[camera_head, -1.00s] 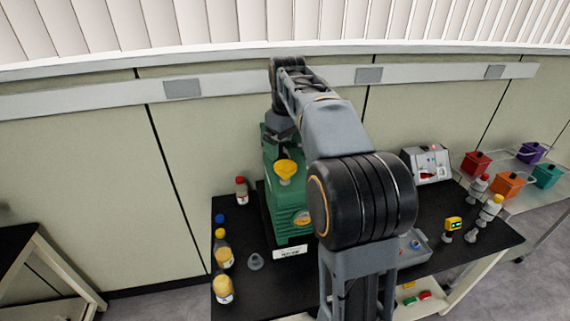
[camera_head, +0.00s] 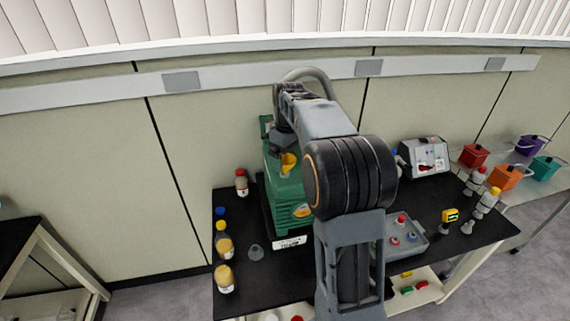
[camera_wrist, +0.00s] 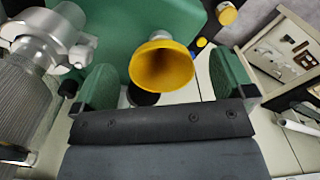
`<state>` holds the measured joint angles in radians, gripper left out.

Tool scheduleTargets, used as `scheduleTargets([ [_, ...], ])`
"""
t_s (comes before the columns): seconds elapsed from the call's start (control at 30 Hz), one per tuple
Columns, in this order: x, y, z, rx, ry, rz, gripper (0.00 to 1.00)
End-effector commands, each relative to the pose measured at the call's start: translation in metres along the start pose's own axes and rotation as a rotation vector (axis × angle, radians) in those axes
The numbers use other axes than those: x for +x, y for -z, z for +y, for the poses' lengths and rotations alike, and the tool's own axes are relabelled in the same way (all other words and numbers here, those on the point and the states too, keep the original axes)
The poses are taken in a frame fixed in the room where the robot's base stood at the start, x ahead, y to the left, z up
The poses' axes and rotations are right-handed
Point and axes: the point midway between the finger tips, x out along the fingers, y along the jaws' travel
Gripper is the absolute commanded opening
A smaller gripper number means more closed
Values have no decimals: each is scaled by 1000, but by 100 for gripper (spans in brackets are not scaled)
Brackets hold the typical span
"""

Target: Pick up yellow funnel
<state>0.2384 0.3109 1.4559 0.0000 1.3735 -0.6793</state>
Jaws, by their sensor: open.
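The yellow funnel (camera_head: 288,162) sits on top of the green freeze dryer (camera_head: 288,200). In the wrist view its wide yellow mouth (camera_wrist: 162,68) faces the camera, and a pale metallic stem shows behind it. My gripper (camera_wrist: 165,80) is open, with one green finger on each side of the funnel's near part. Gaps show between the funnel and both fingers. In the head view my arm's end covers part of the funnel, and the fingertips are hard to make out.
A metal fitting (camera_wrist: 55,35) stands close to the left finger in the wrist view. Several bottles, including a yellow-filled one (camera_head: 224,279), and a grey cone (camera_head: 256,252) stand left of the dryer. A grey tray (camera_head: 418,244) lies to its right.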

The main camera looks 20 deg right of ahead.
Motion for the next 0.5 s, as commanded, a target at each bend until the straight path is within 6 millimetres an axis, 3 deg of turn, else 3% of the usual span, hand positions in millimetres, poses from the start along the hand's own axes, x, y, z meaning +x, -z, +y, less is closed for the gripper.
scheduleTargets([
  [0.3, 38, 3, 0, 0, 3, -3, 100],
  [0.5, 44, 3, 0, 0, 0, -1, 100],
])
